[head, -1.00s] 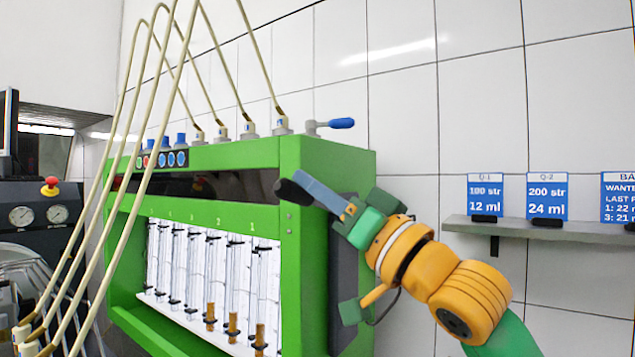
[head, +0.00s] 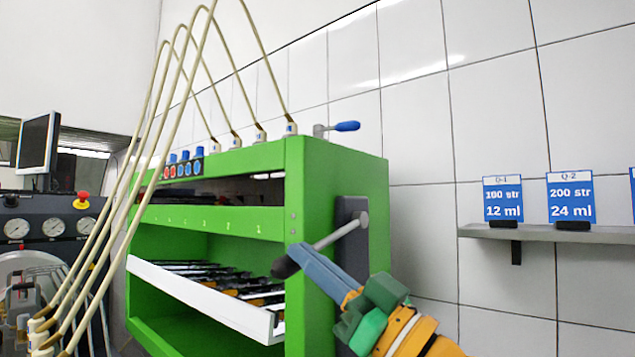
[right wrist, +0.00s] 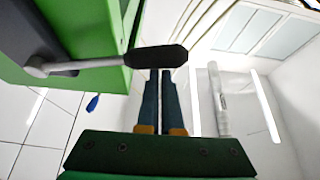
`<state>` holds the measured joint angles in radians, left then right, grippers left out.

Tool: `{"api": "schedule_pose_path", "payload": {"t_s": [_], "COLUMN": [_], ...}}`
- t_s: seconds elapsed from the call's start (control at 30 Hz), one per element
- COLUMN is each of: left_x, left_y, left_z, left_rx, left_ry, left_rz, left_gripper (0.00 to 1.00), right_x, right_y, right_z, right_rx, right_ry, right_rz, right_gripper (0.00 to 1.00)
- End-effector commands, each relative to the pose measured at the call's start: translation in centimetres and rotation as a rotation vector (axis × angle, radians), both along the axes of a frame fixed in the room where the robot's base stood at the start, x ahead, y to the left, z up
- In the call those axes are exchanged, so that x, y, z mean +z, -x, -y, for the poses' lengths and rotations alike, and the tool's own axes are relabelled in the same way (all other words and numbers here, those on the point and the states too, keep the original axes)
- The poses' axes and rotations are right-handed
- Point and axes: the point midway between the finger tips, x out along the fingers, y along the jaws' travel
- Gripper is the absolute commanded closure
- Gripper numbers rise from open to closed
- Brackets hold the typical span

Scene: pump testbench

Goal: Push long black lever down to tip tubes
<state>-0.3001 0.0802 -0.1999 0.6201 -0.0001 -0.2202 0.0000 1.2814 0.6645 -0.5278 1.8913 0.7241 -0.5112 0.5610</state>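The long black lever (head: 285,266) sits at the right front of the green testbench (head: 340,170), its metal rod running up right to a pivot on the side panel. It slants down toward the front left. My right gripper (head: 300,258) has its fingertips at the black grip. In the right wrist view the grip (right wrist: 155,58) lies crosswise over the tips of the fingers (right wrist: 160,90), which are close together with only a narrow gap and not around it. The tubes (head: 225,283) lie tipped nearly flat behind a slanted white rack board (head: 195,298). My left gripper is out of view.
Several beige hoses (head: 140,160) arch in front of the bench's left side. A shelf (head: 600,232) with blue signs is on the tiled wall at right. A dark gauge panel (head: 50,225) stands at left.

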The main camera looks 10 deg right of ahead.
Motion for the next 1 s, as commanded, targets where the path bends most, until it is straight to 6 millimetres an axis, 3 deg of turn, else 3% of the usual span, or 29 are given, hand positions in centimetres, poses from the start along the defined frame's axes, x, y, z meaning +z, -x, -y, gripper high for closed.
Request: {"api": "schedule_pose_path", "payload": {"t_s": [0.03,0.3,1.0], "left_x": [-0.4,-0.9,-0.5], "left_y": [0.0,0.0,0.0], "left_z": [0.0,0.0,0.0], "left_rx": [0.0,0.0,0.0], "left_ry": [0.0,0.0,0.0], "left_rz": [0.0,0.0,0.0], "left_gripper": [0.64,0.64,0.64], "right_x": [-0.8,-1.7,-1.6], "right_y": [-0.1,-0.3,-0.5], "right_z": [0.0,0.3,0.3], "right_rx": [0.001,0.002,0.001], "right_ry": [0.002,0.0,0.002], "right_rz": [-0.006,-0.005,-0.01], "right_gripper": [1.0,1.0,1.0]}}
